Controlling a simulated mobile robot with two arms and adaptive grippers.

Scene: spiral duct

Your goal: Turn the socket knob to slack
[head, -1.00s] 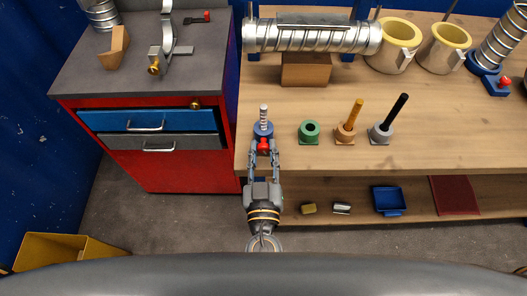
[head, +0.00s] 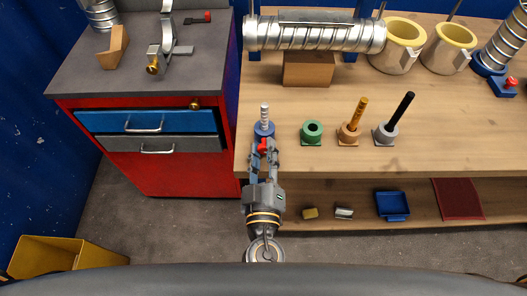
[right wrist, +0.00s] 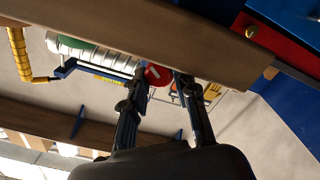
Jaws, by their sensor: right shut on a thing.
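The blue socket (head: 264,128) stands at the front left edge of the wooden workbench, with a ribbed silver rod (head: 265,112) upright in it. The red socket knob (head: 262,146) is on its front side. My right gripper (head: 263,148) reaches up from below, with one finger on each side of the knob, and is shut on it. In the right wrist view the round red knob (right wrist: 157,75) with a pale mark sits between the fingertips of my right gripper (right wrist: 160,80). My left gripper is not in view.
Green (head: 311,132), orange (head: 349,134) and grey (head: 385,134) sockets stand in a row to the right. A spiral duct (head: 312,37) lies behind them. The red cabinet (head: 150,172) is close on the left. A lower shelf (head: 365,218) holds a blue tray (head: 392,205).

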